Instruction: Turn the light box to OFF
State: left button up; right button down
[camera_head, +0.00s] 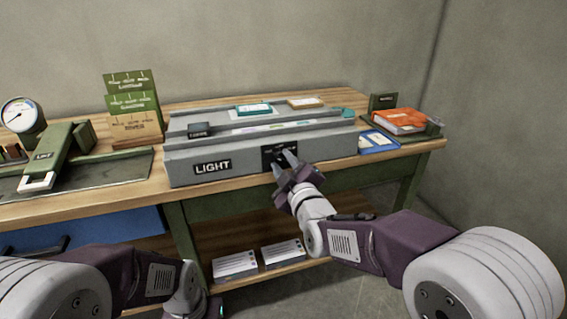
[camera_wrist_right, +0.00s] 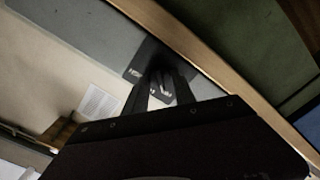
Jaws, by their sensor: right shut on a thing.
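The grey light box (camera_head: 236,168) sits on the wooden table with a "LIGHT" label on its front. A black switch panel (camera_head: 270,154) is on the right part of that front. My right gripper (camera_head: 285,160) is at the panel, shut on the small switch there. In the right wrist view, the fingers (camera_wrist_right: 158,88) reach to the dark panel (camera_wrist_right: 137,70) and close around a small part. The gripper hides most of the switch, so I cannot read its setting. My left gripper (camera_head: 207,308) is low at the bottom edge, partly cut off, its jaws unclear.
Left of the box are green signs (camera_head: 132,95), a round gauge (camera_head: 20,115) and a green lever device (camera_head: 60,155). An orange book (camera_head: 400,121) and a blue card tray (camera_head: 379,141) lie to the right. Paper stacks (camera_head: 284,253) sit on the lower shelf.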

dwell(0.4)
jog(key=c, duration=1.1)
grip_release()
jog(key=shift+o, duration=0.2)
jog(key=p+v, duration=0.2)
jog(key=v, duration=0.7)
